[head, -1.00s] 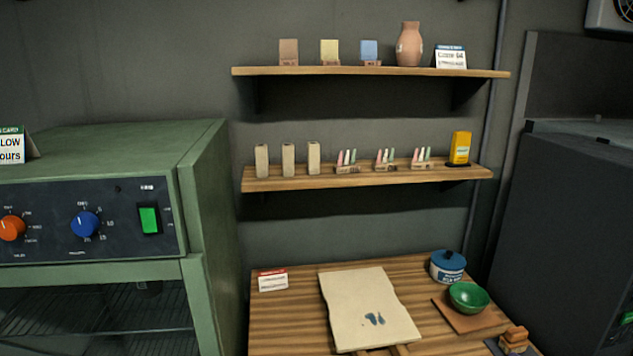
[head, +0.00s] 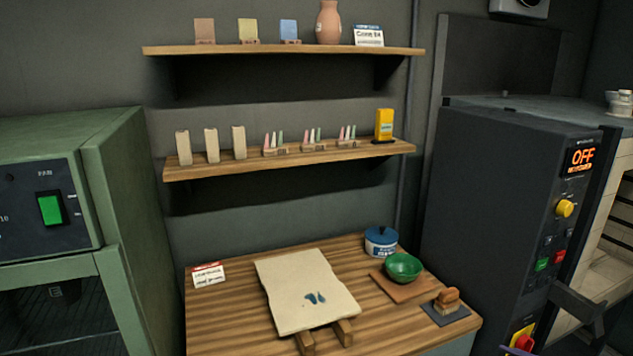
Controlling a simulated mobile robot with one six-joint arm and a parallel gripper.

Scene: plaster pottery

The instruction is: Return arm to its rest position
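My gripper does not show in the head view, so its pose and what it may hold cannot be seen. The wooden worktable (head: 225,325) stands at the lower middle. On it lies a cream slab (head: 290,275) with blue smudges, resting on two wooden bars. A green bowl (head: 403,266) sits on a brown tile, with a blue-lidded jar (head: 381,241) behind it.
A green cabinet (head: 115,175) stands at the left. A dark kiln control box (head: 505,200) reading OFF is at the right. Two wall shelves, upper (head: 285,50) and lower (head: 290,158), hold samples. A brush (head: 447,300) lies at the table's right.

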